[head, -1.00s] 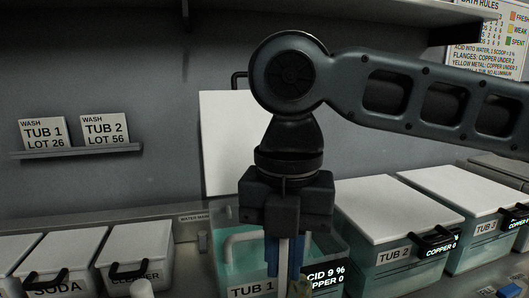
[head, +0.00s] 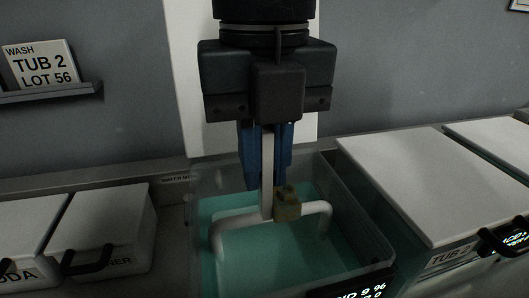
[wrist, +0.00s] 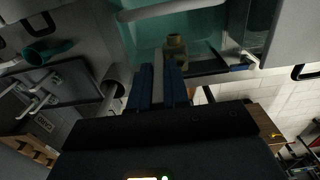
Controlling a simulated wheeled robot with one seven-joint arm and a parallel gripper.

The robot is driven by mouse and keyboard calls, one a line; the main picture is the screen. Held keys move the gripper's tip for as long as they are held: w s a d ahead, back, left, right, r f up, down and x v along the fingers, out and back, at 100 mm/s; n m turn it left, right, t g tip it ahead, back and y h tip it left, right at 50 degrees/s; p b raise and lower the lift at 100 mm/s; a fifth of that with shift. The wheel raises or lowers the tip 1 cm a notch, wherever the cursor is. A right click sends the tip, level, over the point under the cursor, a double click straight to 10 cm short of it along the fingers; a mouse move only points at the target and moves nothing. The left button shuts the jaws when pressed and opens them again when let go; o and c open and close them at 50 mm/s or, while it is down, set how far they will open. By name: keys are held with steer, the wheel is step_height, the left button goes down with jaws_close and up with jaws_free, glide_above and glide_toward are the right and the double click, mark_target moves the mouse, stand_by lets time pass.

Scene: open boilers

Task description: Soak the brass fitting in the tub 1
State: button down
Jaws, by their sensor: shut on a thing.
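My gripper (head: 266,178), with blue fingers, is shut on a pale upright bar, and the small brass fitting (head: 287,205) is at the bar's lower end. Both show in the wrist view, with the brass fitting (wrist: 175,47) just beyond the fingertips. How the fitting joins the bar is not clear. The fitting appears over the open tub 1 (head: 358,205), a clear tub with teal liquid. It seems to be above the liquid; its exact height is hard to tell. The tub's white lid (head: 175,95) stands upright behind it, partly hidden by my gripper.
A white bent pipe (head: 322,210) lies across the tub, close to the fitting in the picture. Closed tub 2 (head: 430,185) stands at right. Lidded soda (head: 25,235) and another bin (head: 110,225) stand at left. A small shelf (head: 50,93) holds a tub 2 card.

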mark_target(265, 187)
step_height(265, 187, down, 3)
steer(key=b, duration=0.3)
steer(key=shift+f, duration=0.2)
steer(key=shift+f+b, duration=2.45)
steer(key=shift+f, duration=4.2)
step_height(265, 187, up, 16)
steer(key=p, duration=1.4)
steer(key=shift+f, duration=0.25)
